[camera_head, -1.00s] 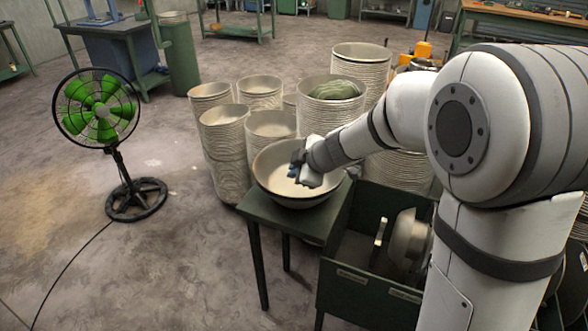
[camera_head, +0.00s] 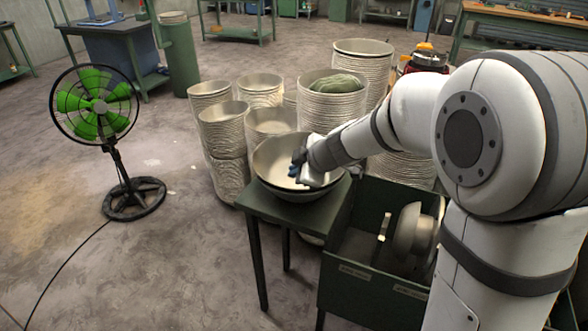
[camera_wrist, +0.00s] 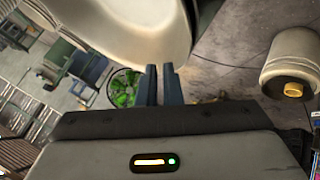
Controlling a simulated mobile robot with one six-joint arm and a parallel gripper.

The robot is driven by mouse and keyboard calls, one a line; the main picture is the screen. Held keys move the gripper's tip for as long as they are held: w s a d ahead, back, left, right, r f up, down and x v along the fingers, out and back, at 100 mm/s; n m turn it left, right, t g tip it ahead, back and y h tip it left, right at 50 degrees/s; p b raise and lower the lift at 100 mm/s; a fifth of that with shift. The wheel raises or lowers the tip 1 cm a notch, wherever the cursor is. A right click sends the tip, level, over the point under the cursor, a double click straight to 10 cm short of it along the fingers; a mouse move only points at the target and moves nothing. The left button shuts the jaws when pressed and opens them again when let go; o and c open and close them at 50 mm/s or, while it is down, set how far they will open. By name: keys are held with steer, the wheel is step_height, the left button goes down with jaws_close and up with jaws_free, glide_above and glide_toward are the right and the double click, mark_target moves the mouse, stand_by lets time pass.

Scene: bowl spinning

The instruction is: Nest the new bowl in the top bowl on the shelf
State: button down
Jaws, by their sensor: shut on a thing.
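The new bowl (camera_head: 274,160) is pale, wide and round, at the green shelf (camera_head: 262,209) in the head view. My gripper (camera_head: 295,168) is shut on its wall at the right side, the fingers partly hidden by the wrist. The bowl is slightly tilted. Below it, the outer wall of the top bowl on the shelf (camera_head: 300,196) shows at the front; the contact between the two bowls is hidden. In the wrist view, my gripper (camera_wrist: 161,70) has its blue fingers close together at the rim of the pale bowl (camera_wrist: 130,30).
Tall stacks of pale bowls (camera_head: 224,150) stand behind the shelf. A green bin (camera_head: 352,286) holding bowls on edge (camera_head: 412,232) is to its right. A green-bladed fan (camera_head: 92,105) stands on open floor at left.

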steer(key=shift+w+d, duration=0.1)
steer(key=shift+w, duration=0.1)
steer(key=shift+w+d+r+b, duration=0.1)
steer(key=shift+w+d+b, duration=0.15)
steer(key=shift+b, duration=0.05)
steer(key=shift+w+r, duration=0.1)
steer(key=c, duration=1.5)
jaws_free()
steer(key=shift+c, duration=0.2)
steer(key=shift+d, duration=0.1)
steer(key=v, duration=1)
